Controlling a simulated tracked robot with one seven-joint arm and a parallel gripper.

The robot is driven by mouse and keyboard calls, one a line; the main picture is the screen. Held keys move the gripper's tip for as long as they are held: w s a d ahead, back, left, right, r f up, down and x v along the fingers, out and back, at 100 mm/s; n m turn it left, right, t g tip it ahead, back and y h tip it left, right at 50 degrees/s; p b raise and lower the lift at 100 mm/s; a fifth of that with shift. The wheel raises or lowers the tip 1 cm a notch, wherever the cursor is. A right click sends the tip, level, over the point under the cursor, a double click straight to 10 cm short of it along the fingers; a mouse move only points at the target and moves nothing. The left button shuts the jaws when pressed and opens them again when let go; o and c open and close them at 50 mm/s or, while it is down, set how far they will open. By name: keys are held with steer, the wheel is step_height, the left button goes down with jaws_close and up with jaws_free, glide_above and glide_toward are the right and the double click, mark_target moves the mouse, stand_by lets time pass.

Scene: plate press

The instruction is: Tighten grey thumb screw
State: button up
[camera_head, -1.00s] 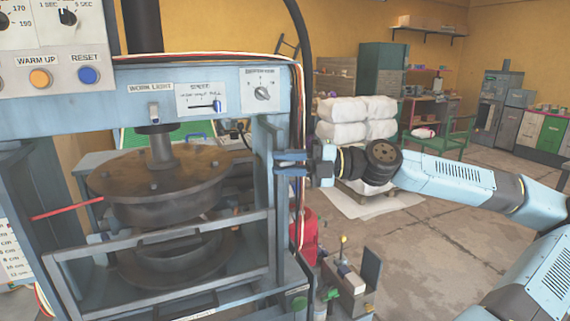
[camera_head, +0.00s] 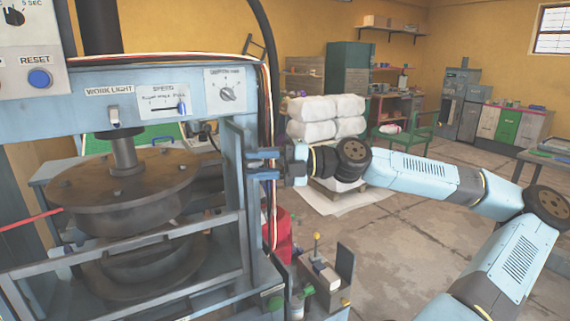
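My gripper (camera_head: 262,164) is at the right side of the press frame (camera_head: 235,200), in front of the cables by the right post. Its two blue fingers point left, one above the other, with a gap between them; it looks open and I see nothing held. I cannot make out a grey thumb screw; it may be hidden or too small to tell. The press has a round dark upper plate (camera_head: 130,185) above a lower ring-shaped part (camera_head: 145,268), behind a grey guard rail (camera_head: 130,250).
Above are the RESET button (camera_head: 39,78), work light switch (camera_head: 114,117), speed slider (camera_head: 182,108) and a dial (camera_head: 227,94). A red container (camera_head: 283,236) and a small box of parts (camera_head: 322,280) stand low at right. White sacks (camera_head: 325,120) are behind. Floor right is open.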

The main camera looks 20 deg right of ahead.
steer(key=s+d, duration=0.2)
steer(key=d, duration=1)
steer(key=shift+s+d+f, duration=0.2)
steer(key=shift+d, duration=0.15)
